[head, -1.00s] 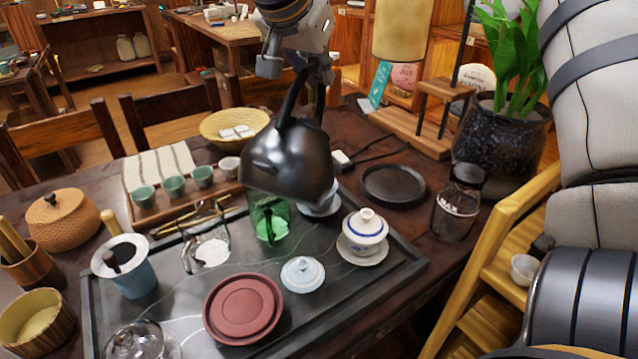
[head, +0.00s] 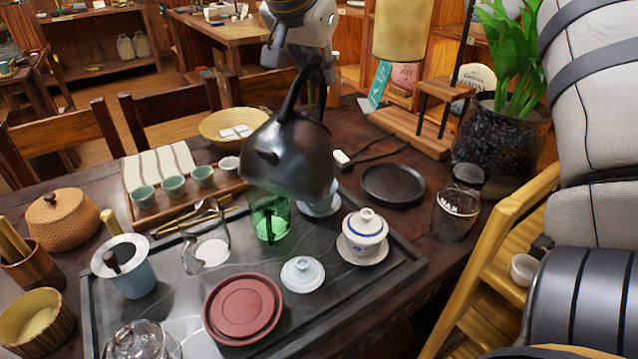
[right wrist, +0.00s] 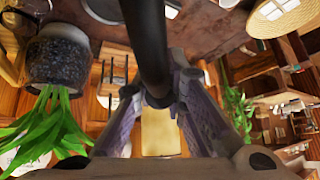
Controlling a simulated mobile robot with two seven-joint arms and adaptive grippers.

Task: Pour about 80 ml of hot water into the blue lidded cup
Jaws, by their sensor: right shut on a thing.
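My right gripper (head: 316,66) is shut on the handle of a dark kettle (head: 292,160), held above the tray; the black handle (right wrist: 150,50) runs between the fingers in the right wrist view. The kettle looks tilted, with a short dark projection facing left; no stream of water shows. A pale blue-white cup (head: 320,207) on a saucer is partly hidden behind the kettle's lower right. A pale blue lid (head: 302,273) lies on the dark tray (head: 395,278). A white cup with a blue band (head: 363,233) stands lidded on its saucer, right of the kettle. My left gripper is out of view.
A green glass pitcher (head: 259,215) stands just below the kettle. A dark red round dish (head: 217,328), a blue-white strainer cup (head: 137,282) and a glass lidded vessel (head: 140,342) are nearer. A black round plate (head: 393,184) lies empty behind right; a glass jar (head: 455,215) stands beside it.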

